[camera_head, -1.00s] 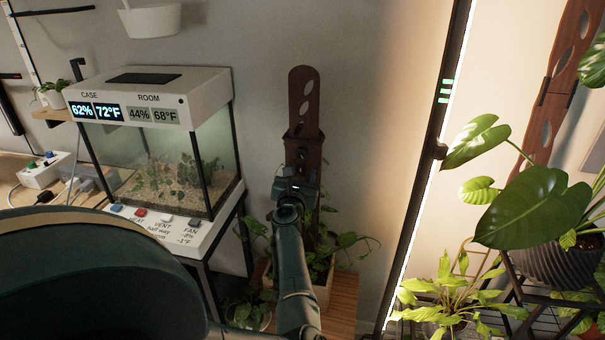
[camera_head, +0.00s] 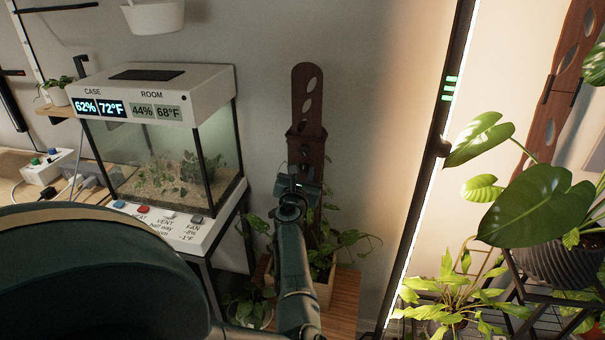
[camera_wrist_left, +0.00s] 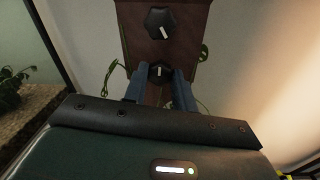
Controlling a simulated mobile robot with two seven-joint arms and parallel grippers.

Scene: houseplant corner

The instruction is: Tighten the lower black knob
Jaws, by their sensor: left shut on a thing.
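The lower black knob (camera_wrist_left: 158,70) sits on the dark wooden board (camera_wrist_left: 190,50), with its short white mark pointing about upright in the left wrist view. My left gripper (camera_wrist_left: 159,80) is shut on it, one blue-grey finger on each side. The fingers cover the knob's sides. A second, upper black knob (camera_wrist_left: 160,22) is above it, its white mark slanted; it is clear of the fingers. In the head view, my left gripper (camera_head: 300,184) is at the front of the upright board (camera_head: 306,100) and hides the lower knob. My right gripper is not in view.
A glass plant case (camera_head: 165,165) on a stand is left of the board. A potted plant (camera_head: 322,285) with trailing leaves is below, on a wooden surface (camera_head: 343,300). A lit vertical strip (camera_head: 425,190) and large-leaved plants (camera_head: 530,205) are at right.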

